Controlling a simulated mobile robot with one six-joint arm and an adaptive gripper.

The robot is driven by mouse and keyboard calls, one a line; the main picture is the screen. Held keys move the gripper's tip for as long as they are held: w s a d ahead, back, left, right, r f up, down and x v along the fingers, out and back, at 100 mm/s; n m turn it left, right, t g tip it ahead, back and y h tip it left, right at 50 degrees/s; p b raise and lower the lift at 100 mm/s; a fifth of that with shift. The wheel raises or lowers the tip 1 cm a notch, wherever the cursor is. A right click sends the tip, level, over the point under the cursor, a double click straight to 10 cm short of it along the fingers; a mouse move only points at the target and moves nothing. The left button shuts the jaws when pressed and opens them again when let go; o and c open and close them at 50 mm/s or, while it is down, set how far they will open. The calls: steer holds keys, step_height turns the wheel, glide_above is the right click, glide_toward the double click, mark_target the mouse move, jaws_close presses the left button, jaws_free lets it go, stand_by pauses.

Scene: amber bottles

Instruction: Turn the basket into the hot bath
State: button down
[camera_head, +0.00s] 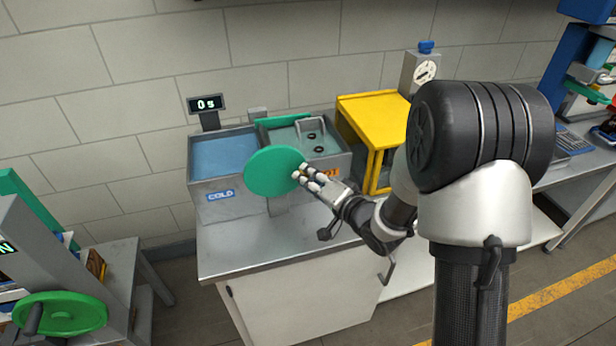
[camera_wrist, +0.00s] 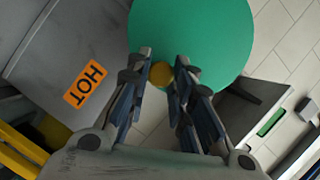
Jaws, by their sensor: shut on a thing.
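A steel double bath stands on the bench. Its cold bath (camera_head: 224,153) is on the left with blue water and a COLD label. Its hot bath (camera_head: 335,151) is on the right; its orange HOT label (camera_wrist: 86,84) shows in the wrist view. A small grey frame with two dark rings (camera_head: 311,134) shows at the hot side; I cannot tell whether this is the basket. A green disc (camera_head: 271,171) stands in front of the bath, with a yellow knob (camera_wrist: 161,74). My gripper (camera_head: 302,174) is shut on the knob, one fingertip on each side (camera_wrist: 162,66).
A yellow cabinet (camera_head: 372,112) with a gauge behind it stands close right of the bath. A timer display (camera_head: 207,103) reading 0 s is behind the cold side. A green handwheel (camera_head: 62,313) is on the machine at left. The front benchtop (camera_head: 243,246) is clear.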

steer(key=shift+f+m+y, duration=0.3)
steer(key=shift+f+m, duration=0.1)
steer(key=shift+f, duration=0.05)
stand_by(0.4)
steer(key=c, duration=1.4)
jaws_free()
steer(key=shift+r, duration=0.1)
steer(key=v, duration=1.2)
